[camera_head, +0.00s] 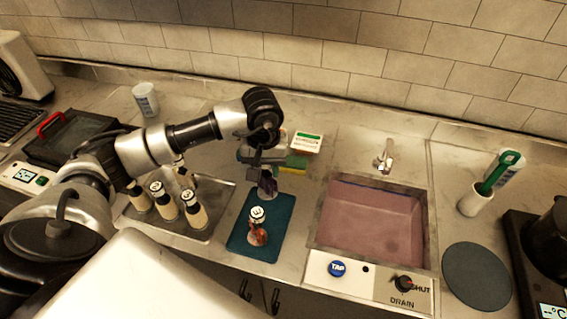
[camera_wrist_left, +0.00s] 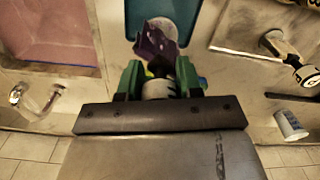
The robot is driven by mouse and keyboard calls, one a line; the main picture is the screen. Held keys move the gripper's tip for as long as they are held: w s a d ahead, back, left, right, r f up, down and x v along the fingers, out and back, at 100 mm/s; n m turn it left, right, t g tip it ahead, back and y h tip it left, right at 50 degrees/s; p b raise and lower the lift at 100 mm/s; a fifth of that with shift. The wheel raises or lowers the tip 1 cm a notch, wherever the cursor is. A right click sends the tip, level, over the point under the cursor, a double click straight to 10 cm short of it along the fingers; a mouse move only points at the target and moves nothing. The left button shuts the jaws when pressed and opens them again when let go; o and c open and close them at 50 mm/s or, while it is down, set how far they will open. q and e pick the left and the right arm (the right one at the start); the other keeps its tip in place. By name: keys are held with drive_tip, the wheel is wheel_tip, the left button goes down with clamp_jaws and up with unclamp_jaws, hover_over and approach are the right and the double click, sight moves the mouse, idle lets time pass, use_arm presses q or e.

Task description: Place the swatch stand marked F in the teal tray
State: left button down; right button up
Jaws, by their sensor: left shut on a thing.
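My left gripper (camera_head: 264,160) is shut on a swatch stand with a dark purple swatch (camera_head: 267,184), at the back end of the teal tray (camera_head: 275,247). In the left wrist view the green fingers (camera_wrist_left: 160,84) close around its pale top, with the purple swatch (camera_wrist_left: 155,42) and a pale round base beyond, overlapping the teal tray (camera_wrist_left: 137,12). Its letter is hidden, and I cannot tell whether its base touches the tray. Another stand with a reddish-brown swatch (camera_head: 258,232) stands upright on the tray's front half. My right gripper is not in view.
Several pale stands with lettered tops (camera_head: 194,212) stand on a grey metal tray (camera_head: 215,222) to the left. A sink (camera_head: 372,225) lies to the right. A sponge (camera_head: 295,165) and a white box (camera_head: 306,143) are behind. A white cup (camera_head: 146,99) stands at the back left.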

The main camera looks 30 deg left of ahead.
sight(267, 188)
use_arm(q)
drive_tip(key=shift+a+f+b, duration=0.15)
drive_tip(key=shift+f+b, duration=0.15)
drive_tip(key=shift+f, duration=0.25)
drive_tip(key=shift+f+b, duration=0.3)
drive_tip(key=shift+f, duration=0.4)
wheel_tip(267, 188, down, 2)
drive_tip(key=shift+f+b, duration=0.25)
drive_tip(key=shift+b, duration=0.35)
wheel_tip(267, 188, down, 2)
drive_tip(key=shift+w+f+b, duration=0.1)
drive_tip(key=shift+b, duration=1)
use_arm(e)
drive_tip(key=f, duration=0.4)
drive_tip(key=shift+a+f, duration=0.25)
use_arm(q)
drive_tip(key=shift+f+b, duration=0.4)
drive_tip(key=shift+b, duration=0.15)
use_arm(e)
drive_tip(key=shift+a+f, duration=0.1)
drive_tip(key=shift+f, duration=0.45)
use_arm(q)
drive_tip(key=shift+c, duration=1.3)
unclamp_jaws()
